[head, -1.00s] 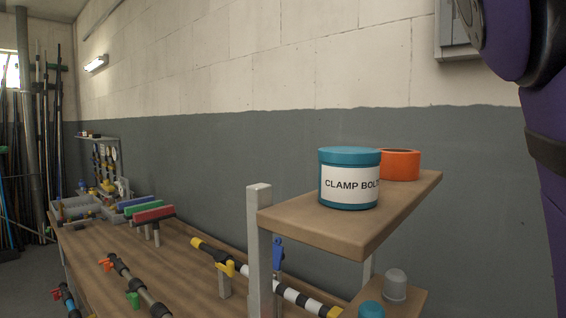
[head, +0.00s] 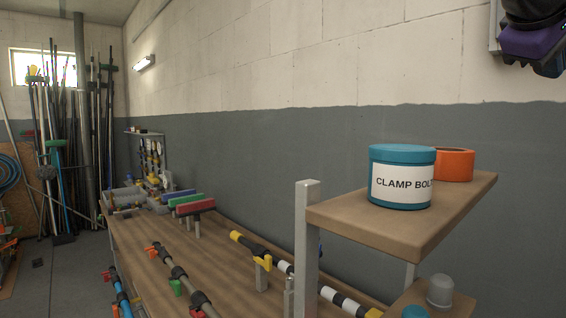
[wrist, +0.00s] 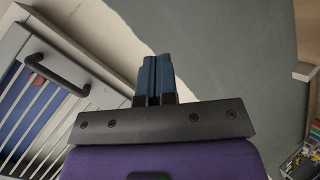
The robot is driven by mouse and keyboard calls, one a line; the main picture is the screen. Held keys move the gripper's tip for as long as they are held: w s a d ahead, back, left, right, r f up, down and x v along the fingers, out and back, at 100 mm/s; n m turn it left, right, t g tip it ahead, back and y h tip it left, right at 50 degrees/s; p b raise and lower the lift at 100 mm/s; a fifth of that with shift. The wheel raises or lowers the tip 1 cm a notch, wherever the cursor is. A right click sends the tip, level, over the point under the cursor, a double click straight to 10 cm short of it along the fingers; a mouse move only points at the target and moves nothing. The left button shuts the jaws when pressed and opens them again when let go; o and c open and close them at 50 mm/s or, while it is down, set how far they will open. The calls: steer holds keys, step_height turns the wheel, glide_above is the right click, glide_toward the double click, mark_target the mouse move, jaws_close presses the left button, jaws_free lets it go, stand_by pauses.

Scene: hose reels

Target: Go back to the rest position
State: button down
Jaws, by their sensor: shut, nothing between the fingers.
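My gripper (wrist: 154,80) shows in the wrist view with its two blue fingers pressed together and nothing between them. It is raised in front of the grey and cream wall, clear of any object.
A raised shelf (head: 440,215) at right holds a teal "CLAMP BOLT" tub (head: 402,178) and an orange ring (head: 455,163). Poles (head: 60,150) lean at far left. A slatted cabinet (wrist: 45,85) shows in the wrist view.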

steer(key=s+a+f+y, duration=0.2)
steer(key=s+f+y, duration=0.1)
steer(key=f, duration=0.6)
steer(key=s+a+f+m+y, duration=0.1)
steer(key=s+a+f+y, duration=0.2)
steer(key=f, duration=0.6)
steer(key=s+a+f+y, duration=0.3)
steer(key=f, duration=0.7)
steer(key=shift+s+g+y, duration=0.3)
steer(key=shift+s+g, duration=0.1)
